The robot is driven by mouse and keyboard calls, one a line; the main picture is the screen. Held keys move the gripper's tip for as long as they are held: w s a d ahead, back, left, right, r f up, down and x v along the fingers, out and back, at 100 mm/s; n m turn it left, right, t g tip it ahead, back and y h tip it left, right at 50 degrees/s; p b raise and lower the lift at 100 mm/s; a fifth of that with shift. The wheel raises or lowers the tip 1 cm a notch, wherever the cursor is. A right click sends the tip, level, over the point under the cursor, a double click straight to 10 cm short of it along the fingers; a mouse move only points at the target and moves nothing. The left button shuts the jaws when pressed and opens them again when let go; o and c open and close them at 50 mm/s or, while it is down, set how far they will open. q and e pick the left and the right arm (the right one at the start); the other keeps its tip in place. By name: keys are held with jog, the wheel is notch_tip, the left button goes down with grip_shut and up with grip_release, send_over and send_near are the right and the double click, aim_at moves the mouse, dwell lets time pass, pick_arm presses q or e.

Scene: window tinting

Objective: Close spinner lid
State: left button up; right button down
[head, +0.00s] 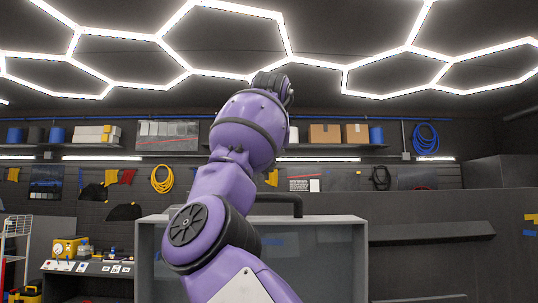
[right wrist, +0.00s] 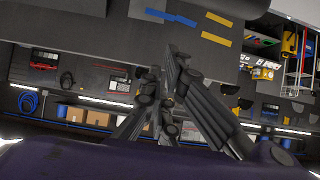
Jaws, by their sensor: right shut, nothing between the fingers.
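A grey box-like cabinet (head: 320,262) stands in front of me in the head view, with a dark bent bar (head: 297,201) along its top. I cannot tell whether it is the spinner, and I cannot make out a lid. My purple right arm rises in front of it and hides its left middle. The dark end of that arm is raised above the cabinet, and its fingers are not clear there. In the right wrist view my right gripper (right wrist: 167,82) is shut and empty, with nothing between its fingers. My left gripper is in neither view.
A bench (head: 85,267) with a yellow device (head: 66,248) stands at the left. A shelf with cardboard boxes (head: 325,133) and a coiled blue hose (head: 426,139) are at the back wall. A dark grey partition (head: 430,262) fills the right.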

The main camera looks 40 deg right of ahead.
jog(key=f, duration=0.4)
jog(key=shift+s+a, duration=0.2)
jog(key=shift+s, duration=0.1)
jog(key=shift+a, duration=0.1)
